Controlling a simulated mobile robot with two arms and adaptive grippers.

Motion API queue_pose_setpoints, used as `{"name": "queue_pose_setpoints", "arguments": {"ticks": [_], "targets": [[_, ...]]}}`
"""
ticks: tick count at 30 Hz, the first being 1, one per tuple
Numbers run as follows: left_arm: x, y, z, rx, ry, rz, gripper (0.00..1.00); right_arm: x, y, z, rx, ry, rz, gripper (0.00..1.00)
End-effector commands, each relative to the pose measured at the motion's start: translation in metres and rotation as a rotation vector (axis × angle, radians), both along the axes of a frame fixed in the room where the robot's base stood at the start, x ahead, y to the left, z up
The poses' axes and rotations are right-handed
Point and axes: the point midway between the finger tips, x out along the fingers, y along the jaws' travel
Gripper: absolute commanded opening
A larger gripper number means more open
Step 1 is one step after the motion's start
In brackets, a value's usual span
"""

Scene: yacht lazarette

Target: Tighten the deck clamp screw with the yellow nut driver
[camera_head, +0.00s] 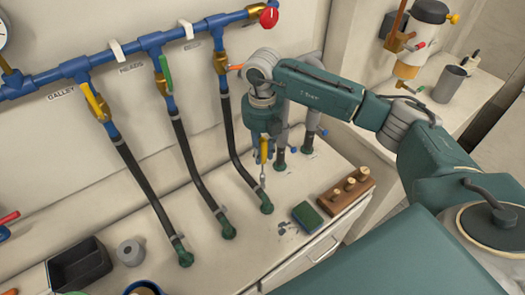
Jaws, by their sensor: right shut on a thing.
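My right gripper (264,143) reaches in from the right and points down beside the lower part of the right-hand black hose. It is shut on the yellow nut driver (264,152), which hangs nearly upright with its thin shaft downward. The shaft's tip is close to the clamp (262,191) at the hose's deck end, just above the green fitting (267,208). I cannot tell whether the tip touches the clamp's screw. The gripper's fingers partly hide the driver's handle. My left gripper is not in view.
Two more black hoses (143,184) run from the blue pipe (110,60) to deck fittings. Grey hoses (281,150) stand close behind my gripper. A green sponge (308,215), small metal parts and a wooden block (346,190) with pegs lie to the right. A black bin (80,268) stands at lower left.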

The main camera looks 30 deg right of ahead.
Motion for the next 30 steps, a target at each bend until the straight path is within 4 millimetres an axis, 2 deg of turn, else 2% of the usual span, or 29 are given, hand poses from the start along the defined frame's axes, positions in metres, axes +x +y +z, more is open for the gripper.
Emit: {"name": "queue_pose_setpoints", "arguments": {"ticks": [30], "targets": [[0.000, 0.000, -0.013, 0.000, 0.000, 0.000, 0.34, 0.000, 0.000, -0.017, 0.000, 0.000, 0.000, 0.00]]}}
